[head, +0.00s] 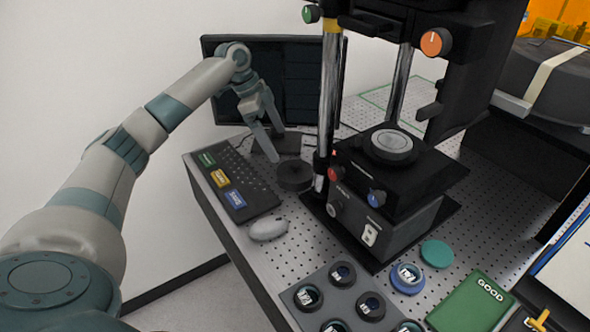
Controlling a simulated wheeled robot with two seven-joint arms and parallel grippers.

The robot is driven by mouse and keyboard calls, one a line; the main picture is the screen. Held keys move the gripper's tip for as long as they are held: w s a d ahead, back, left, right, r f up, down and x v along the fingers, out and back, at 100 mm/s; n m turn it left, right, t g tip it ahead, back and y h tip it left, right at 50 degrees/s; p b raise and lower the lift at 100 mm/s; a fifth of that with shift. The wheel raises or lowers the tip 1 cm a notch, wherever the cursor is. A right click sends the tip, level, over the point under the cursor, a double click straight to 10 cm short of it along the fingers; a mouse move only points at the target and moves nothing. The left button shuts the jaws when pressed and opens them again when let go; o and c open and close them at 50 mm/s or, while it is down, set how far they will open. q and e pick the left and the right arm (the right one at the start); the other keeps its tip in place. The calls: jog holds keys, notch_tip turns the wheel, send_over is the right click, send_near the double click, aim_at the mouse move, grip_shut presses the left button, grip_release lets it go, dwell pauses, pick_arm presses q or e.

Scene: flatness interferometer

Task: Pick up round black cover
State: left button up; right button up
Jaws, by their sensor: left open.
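The round black cover (294,177) is a short dark disc on the perforated metal table. It sits between the keyboard and the base of the interferometer stand. My left gripper (276,147) points down, with its two fingers spread and nothing between them. In the picture its fingertips are just above and slightly left of the cover, apart from it. The exact height gap cannot be told. My right gripper is out of the picture.
The interferometer (385,222) stands right of the cover, its chrome post close by. A keyboard (232,185) and a mouse (268,229) lie to the left, and a monitor (300,80) stands behind.

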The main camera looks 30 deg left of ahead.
aim_at(292, 163)
pick_arm(q)
jog(key=p+x, duration=0.2)
jog(key=x, duration=0.3)
jog(key=shift+w+d+f, duration=0.1)
jog(key=shift+d+f, duration=0.05)
jog(key=shift+f, duration=0.2)
jog(key=shift+w+d+f, duration=0.15)
jog(key=shift+d+f, duration=0.05)
jog(key=shift+f, duration=0.45)
jog(key=shift+w+d+f+p, duration=0.15)
jog(key=shift+d+f+p, duration=0.25)
jog(key=shift+p, duration=0.3)
jog(key=p+x, duration=0.1)
jog(key=x, duration=0.2)
jog(key=shift+p, duration=0.3)
jog(key=shift+w+f, duration=0.1)
jog(key=shift+f, duration=0.5)
